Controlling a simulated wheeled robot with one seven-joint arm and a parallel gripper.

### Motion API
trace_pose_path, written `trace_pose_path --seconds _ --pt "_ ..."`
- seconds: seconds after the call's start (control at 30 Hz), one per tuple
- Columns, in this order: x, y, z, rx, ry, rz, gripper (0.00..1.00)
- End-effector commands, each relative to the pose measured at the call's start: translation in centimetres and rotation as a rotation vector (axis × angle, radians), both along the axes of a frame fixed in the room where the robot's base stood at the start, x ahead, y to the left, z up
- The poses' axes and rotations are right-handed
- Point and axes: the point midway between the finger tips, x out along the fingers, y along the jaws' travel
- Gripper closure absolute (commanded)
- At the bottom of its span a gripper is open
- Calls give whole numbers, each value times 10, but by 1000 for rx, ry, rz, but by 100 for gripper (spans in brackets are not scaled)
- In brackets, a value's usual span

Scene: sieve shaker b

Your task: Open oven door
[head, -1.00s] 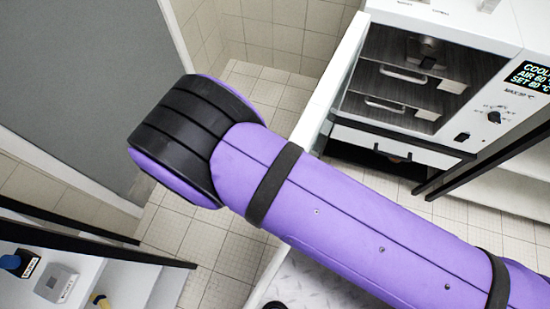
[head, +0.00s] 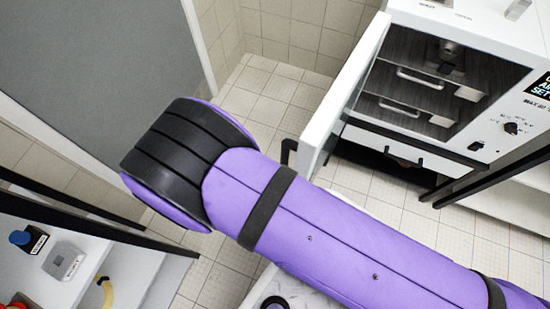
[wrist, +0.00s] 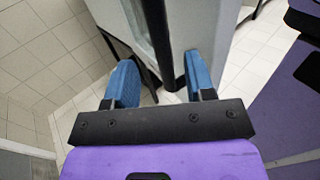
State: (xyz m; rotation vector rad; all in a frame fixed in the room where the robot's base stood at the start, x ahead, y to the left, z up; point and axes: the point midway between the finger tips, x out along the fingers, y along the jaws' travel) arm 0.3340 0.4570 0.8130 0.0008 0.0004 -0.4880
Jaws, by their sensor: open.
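The oven (head: 470,60) is a white cabinet at the upper right of the head view, with its dark chamber showing. Its white door (head: 350,80) stands open, swung out to the left of the chamber, with a black handle (head: 289,148) on its outer side. In the wrist view, my gripper (wrist: 160,80) has its two blue fingers apart. The door (wrist: 205,25) and a dark upright bar, likely the handle (wrist: 156,40), show beyond and between the fingers. I cannot tell whether a finger touches them. In the head view my purple arm hides the gripper.
Inside the oven are dark shelves with light handles (head: 420,78). At the lower left is a white shelf unit (head: 120,275) with a black rail, a blue-capped bottle (head: 27,240), a grey box (head: 64,261) and a yellow object (head: 105,291). Tiled floor (head: 270,95) is clear left of the door.

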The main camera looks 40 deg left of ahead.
Motion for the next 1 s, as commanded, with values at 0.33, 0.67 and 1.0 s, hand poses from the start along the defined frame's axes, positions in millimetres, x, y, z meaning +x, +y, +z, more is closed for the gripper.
trace_pose_path --seconds 0.33,0.67,1.0 --pt "-26 14 0 0 -1 0 50" --pt "-27 14 0 0 -1 0 50" --pt "-27 14 0 0 -1 0 50"
